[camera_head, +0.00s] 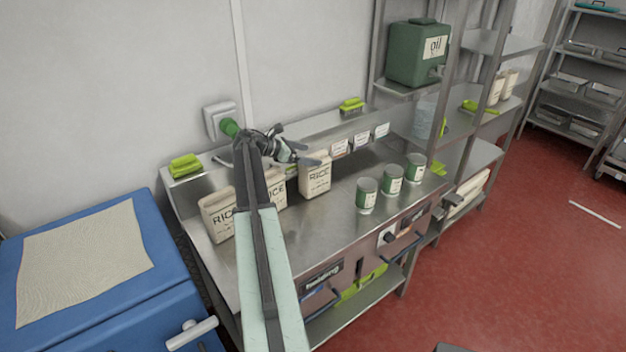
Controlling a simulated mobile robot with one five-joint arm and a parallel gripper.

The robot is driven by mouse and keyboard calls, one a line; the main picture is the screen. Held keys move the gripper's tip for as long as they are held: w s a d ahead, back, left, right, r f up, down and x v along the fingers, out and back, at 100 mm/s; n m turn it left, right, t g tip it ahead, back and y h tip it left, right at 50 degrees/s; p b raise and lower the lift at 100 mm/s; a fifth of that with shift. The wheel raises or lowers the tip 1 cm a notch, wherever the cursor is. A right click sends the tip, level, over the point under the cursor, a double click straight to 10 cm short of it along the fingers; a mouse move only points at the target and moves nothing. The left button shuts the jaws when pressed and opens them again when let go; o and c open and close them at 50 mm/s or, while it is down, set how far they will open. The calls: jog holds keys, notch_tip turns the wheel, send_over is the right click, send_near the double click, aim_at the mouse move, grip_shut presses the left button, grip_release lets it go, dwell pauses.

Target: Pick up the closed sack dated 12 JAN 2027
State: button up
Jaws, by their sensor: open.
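Three cream RICE sacks stand on the steel counter. The left sack (217,217) and the right sack (315,177) show mostly clear. The middle sack (276,190) is partly hidden behind my arm. Dates on the sacks are too small to read, and I cannot tell which are closed. My gripper (300,151) is open and empty, near the top of the right sack and above the counter's back. I cannot tell whether it touches the sack.
Several cans, among them one with a green label (367,196), stand right of the sacks. A green oil container (418,54) sits on a shelf above. A blue bin (90,305) is at left. Red floor (520,260) is open at right.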

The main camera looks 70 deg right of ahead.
jog(key=shift+x, duration=0.85)
jog(key=shift+w+r, duration=0.1)
jog(key=shift+w, duration=0.05)
grip_shut()
